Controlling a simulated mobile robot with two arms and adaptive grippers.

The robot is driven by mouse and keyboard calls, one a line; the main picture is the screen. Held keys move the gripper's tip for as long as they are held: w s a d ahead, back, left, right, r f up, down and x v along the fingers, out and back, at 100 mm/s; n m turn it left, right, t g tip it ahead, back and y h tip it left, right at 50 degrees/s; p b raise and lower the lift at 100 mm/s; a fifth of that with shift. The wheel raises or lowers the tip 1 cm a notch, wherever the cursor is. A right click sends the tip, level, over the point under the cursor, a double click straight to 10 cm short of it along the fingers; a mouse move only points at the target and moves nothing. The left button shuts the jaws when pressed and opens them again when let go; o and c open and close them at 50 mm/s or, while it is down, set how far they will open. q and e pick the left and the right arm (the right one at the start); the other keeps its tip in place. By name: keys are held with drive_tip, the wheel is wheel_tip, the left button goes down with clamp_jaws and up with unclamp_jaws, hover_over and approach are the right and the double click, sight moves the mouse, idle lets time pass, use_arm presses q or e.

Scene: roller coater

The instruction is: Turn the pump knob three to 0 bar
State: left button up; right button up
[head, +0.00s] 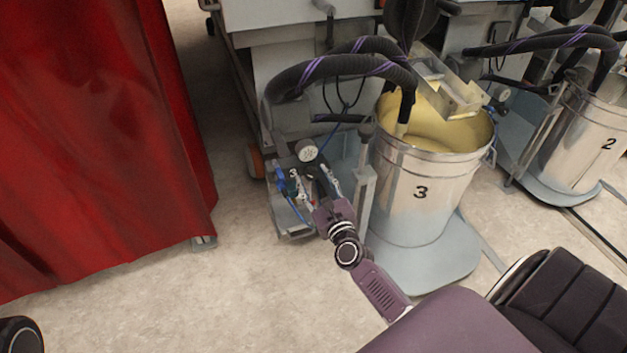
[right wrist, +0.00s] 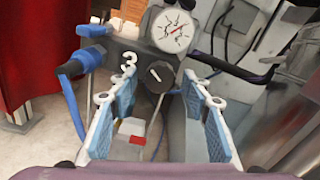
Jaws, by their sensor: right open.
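Pump knob three (right wrist: 159,76) is a small dark round knob with a light pointer mark in the right wrist view. It sits on a dark block beside a white "3" label (right wrist: 128,60) and below a round white pressure gauge (right wrist: 174,29). The gauge also shows in the head view (head: 307,150); its needle reading is too small to tell. My right gripper (right wrist: 160,94) is open and empty, its blue-padded fingers to either side of the knob in the picture. The knob appears just beyond the fingertips, with no visible contact. In the head view the right gripper (head: 316,184) hides the knob. My left gripper is not in view.
A metal drum marked 3 (head: 421,192) stands right of the pump, with black hoses (head: 340,68) overhead. A blue connector (right wrist: 82,60) and hose lie left of the knob. A red curtain (head: 95,130) hangs at left. Floor (head: 235,290) in front is clear.

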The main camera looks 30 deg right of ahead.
drive_tip(key=shift+w, duration=0.1)
drive_tip(key=c, duration=1.2)
drive_tip(key=shift+o, duration=0.2)
